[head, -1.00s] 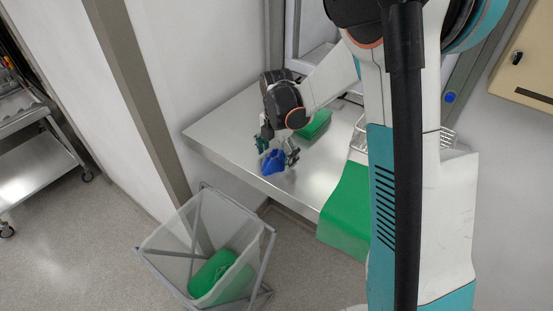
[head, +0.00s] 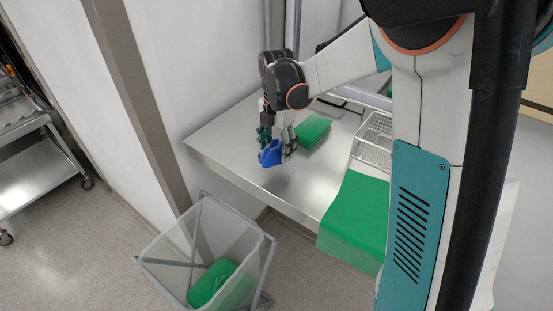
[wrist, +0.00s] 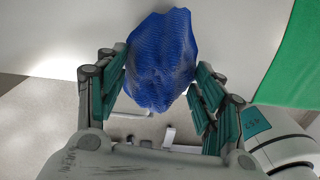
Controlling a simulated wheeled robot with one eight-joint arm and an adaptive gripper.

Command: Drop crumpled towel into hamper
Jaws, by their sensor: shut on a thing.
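The blue crumpled towel (head: 270,153) is gripped between the fingers of my gripper (head: 276,143). It is over the front part of the steel table, and I cannot tell whether it touches the top. In the wrist view the towel (wrist: 160,58) bulges up between both green-padded fingers. The hamper (head: 177,262), a see-through bag on a grey frame, stands on the floor in front of the table, below and left of my gripper. A green cloth (head: 212,281) lies inside it.
The steel table (head: 225,138) holds a folded green cloth (head: 313,131) just right of my gripper. Another green cloth (head: 352,215) hangs over its front edge, beside a wire basket (head: 374,142). A metal cart (head: 35,165) stands far left. Open floor lies between cart and hamper.

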